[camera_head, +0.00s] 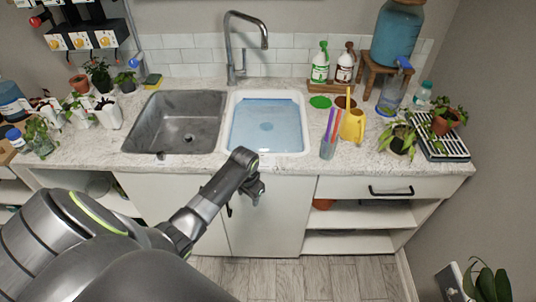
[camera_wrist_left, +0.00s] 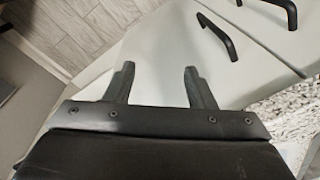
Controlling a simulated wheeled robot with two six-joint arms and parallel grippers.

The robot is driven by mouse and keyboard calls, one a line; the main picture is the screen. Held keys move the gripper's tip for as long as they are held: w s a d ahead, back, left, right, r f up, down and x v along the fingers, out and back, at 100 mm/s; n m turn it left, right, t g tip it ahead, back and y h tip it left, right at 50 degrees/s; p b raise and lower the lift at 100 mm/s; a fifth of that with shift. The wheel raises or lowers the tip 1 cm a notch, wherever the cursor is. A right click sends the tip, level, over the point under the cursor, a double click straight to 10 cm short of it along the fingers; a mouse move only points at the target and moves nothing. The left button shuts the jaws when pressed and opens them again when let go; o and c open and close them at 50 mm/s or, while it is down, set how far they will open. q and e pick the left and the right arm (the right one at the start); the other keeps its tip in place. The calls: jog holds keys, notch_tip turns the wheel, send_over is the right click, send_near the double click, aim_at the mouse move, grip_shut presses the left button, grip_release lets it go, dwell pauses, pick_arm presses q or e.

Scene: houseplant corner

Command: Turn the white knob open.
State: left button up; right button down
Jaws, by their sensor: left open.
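I cannot clearly make out a white knob in either view. White boxes with round orange-yellow dials (camera_head: 80,41) hang on the wall at the upper left. A pale plate with a small dark round part (camera_head: 453,284) shows low at the right edge, too small to read. My left gripper (camera_head: 256,190) is in front of the white cabinet doors, below the counter edge and far from both. In the left wrist view its two fingers (camera_wrist_left: 158,80) are apart with nothing between them. My right gripper is in neither view.
The counter holds a grey sink (camera_head: 175,120), a white basin of water (camera_head: 266,124), a tall faucet (camera_head: 232,55), a yellow watering can (camera_head: 352,124) and several potted plants. Black door handles (camera_wrist_left: 280,12) are near the left gripper. Floor (camera_head: 310,278) is clear in front.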

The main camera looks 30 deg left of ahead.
pick_arm(q)
jog(key=w+r, duration=0.3)
jog(key=r, duration=0.4)
notch_tip(320, 180, up, 18)
jog(key=m+g, duration=0.1)
send_over(265, 155)
jog(key=shift+h, duration=0.4)
notch_tip(265, 155, down, 17)
jog(key=shift+b, duration=0.8)
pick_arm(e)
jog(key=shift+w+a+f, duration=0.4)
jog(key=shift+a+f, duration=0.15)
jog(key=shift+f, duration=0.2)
pick_arm(q)
jog(key=c, duration=1)
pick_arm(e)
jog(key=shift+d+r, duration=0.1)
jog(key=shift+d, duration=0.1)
